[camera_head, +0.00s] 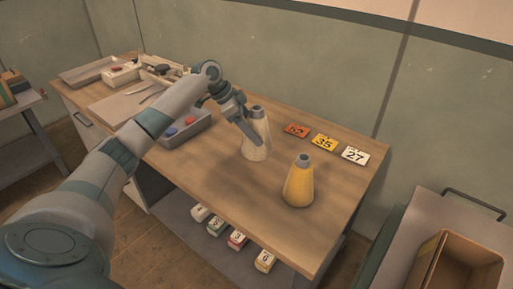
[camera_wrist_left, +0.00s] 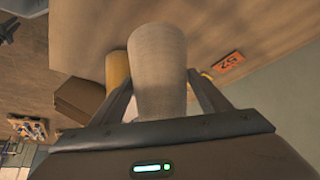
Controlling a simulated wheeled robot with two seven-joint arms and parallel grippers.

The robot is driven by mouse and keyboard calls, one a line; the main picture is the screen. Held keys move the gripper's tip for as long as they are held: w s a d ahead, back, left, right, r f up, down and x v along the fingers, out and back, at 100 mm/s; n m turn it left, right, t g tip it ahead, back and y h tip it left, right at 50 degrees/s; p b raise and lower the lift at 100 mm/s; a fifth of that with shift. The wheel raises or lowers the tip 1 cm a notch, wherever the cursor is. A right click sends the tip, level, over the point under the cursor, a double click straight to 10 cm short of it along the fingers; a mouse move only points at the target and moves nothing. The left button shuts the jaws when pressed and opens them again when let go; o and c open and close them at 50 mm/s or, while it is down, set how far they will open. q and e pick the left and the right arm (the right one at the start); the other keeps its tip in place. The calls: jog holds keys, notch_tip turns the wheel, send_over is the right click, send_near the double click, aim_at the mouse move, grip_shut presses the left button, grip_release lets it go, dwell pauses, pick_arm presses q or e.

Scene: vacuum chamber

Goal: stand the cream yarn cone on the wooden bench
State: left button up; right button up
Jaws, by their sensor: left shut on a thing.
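The cream yarn cone (camera_head: 257,140) is upright at the bench, with a grey tip on top. From these views I cannot tell whether its base touches the bench top. My left gripper (camera_head: 250,128) is shut on the cone from its left side. In the left wrist view the cone (camera_wrist_left: 158,75) fills the space between the two fingers of my left gripper (camera_wrist_left: 160,105). The wooden bench (camera_head: 225,185) runs across the middle of the head view. My right gripper is in neither view.
A yellow cone (camera_head: 298,186) stands to the right on the bench. Number cards, orange (camera_head: 296,131), yellow (camera_head: 323,142) and white (camera_head: 355,155), lie near the back edge. A grey tray (camera_head: 186,130) is left of the cream cone. Bare bench top lies in front. A cardboard box (camera_head: 455,265) is far right.

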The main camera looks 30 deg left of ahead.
pick_arm(q)
notch_tip(320, 180, down, 6)
jog(key=p, duration=0.2)
dwell(0.3)
jog(key=shift+f, duration=0.15)
notch_tip(320, 180, down, 4)
jog(key=shift+r+p, duration=0.2)
jog(key=shift+p, duration=0.65)
jog(key=shift+f, duration=0.1)
